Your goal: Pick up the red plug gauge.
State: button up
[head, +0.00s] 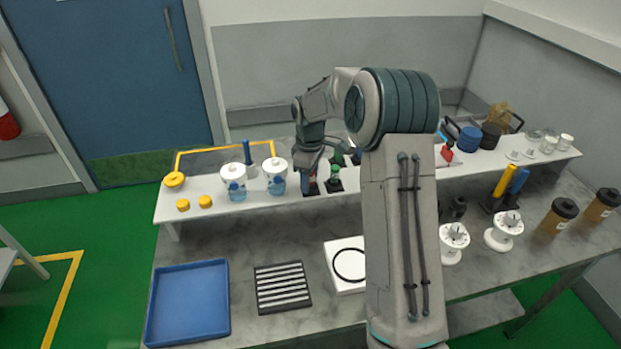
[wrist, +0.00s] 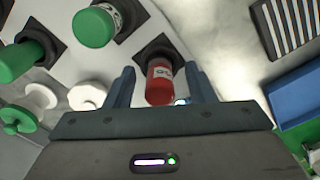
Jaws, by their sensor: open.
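The red plug gauge (wrist: 159,82) stands in a dark square base in the wrist view, with a pale label on its side. My gripper (wrist: 158,85) is open, and its two fingers are on either side of the red gauge, with a gap at each side. In the head view my gripper (head: 308,172) is over the white raised shelf, at the dark bases. The red gauge is mostly hidden there by my gripper and arm.
Green plug gauges (wrist: 95,26) stand in dark bases close to the red one; one also shows in the head view (head: 335,172). Clear jars with white lids (head: 275,178) stand left on the shelf (head: 225,206). A blue tray (head: 188,302) and a slotted black block (head: 282,288) lie on the bench.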

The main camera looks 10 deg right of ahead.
jog(key=c, duration=1)
jog(key=shift+r, duration=0.1)
